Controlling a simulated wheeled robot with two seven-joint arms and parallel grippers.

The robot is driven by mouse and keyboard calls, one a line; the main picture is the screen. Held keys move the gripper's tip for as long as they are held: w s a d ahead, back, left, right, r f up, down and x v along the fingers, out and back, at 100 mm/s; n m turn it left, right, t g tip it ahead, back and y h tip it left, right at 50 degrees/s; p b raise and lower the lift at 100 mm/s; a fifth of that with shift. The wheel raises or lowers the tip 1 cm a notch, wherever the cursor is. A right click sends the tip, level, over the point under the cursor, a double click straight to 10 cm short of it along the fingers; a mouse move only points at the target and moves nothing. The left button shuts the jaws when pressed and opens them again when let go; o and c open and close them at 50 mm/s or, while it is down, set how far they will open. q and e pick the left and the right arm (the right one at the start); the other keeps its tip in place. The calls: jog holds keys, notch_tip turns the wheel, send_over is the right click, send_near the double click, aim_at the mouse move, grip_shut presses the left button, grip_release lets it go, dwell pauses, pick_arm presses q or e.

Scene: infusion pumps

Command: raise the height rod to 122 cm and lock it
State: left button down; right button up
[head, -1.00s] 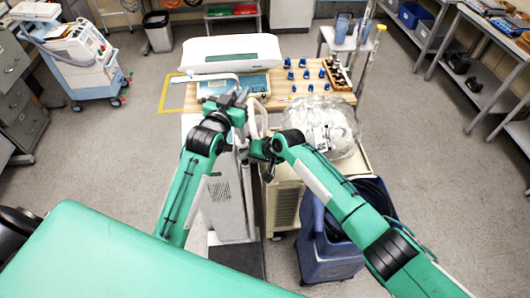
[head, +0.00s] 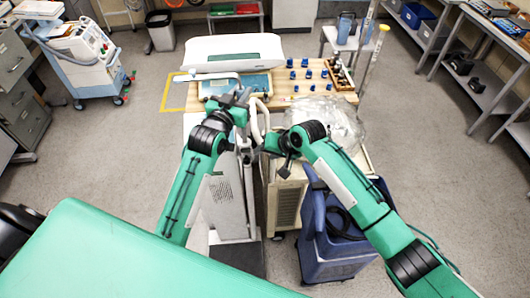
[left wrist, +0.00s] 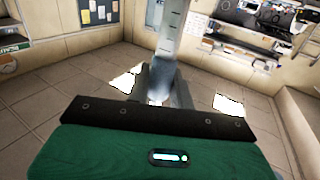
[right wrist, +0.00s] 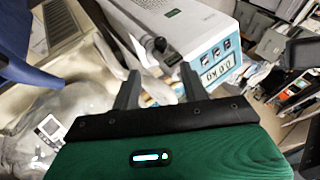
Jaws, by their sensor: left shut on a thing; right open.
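The height rod (left wrist: 172,35), a pale strip with scale marks, stands upright in the left wrist view. My left gripper (left wrist: 160,92) is shut on its lower visible part; in the head view this gripper (head: 241,98) is above the white scale column (head: 228,200). The rod's white headpiece (head: 208,79) points left. The reading at the rod is too small to tell. In the right wrist view, a dark knob (right wrist: 160,45) sits on the white housing by the 0.0 KG display (right wrist: 217,68). My right gripper (right wrist: 158,90) is open, apart from the knob.
A clear plastic-wrapped item (head: 340,120) is close to my right arm. Behind is a wooden table (head: 300,102) with small blue items and a white baby scale (head: 232,52).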

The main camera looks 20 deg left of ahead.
aim_at(247, 160)
jog(key=s+f+n+t+h, duration=0.1)
jog(key=s+f+t+h, duration=0.1)
jog(key=s+f+h, duration=0.45)
jog(key=shift+y, duration=0.95)
jog(key=w+a, duration=0.2)
jog(key=w+a+f, duration=0.1)
jog(key=w+a, duration=0.4)
jog(key=shift+w+a+f, duration=0.2)
jog(key=shift+w+a, duration=0.15)
jog(key=shift+a, duration=0.05)
jog(key=shift+w+a+f, duration=0.1)
jog(key=shift+w+f, duration=0.05)
jog(key=shift+f, duration=0.4)
grip_shut()
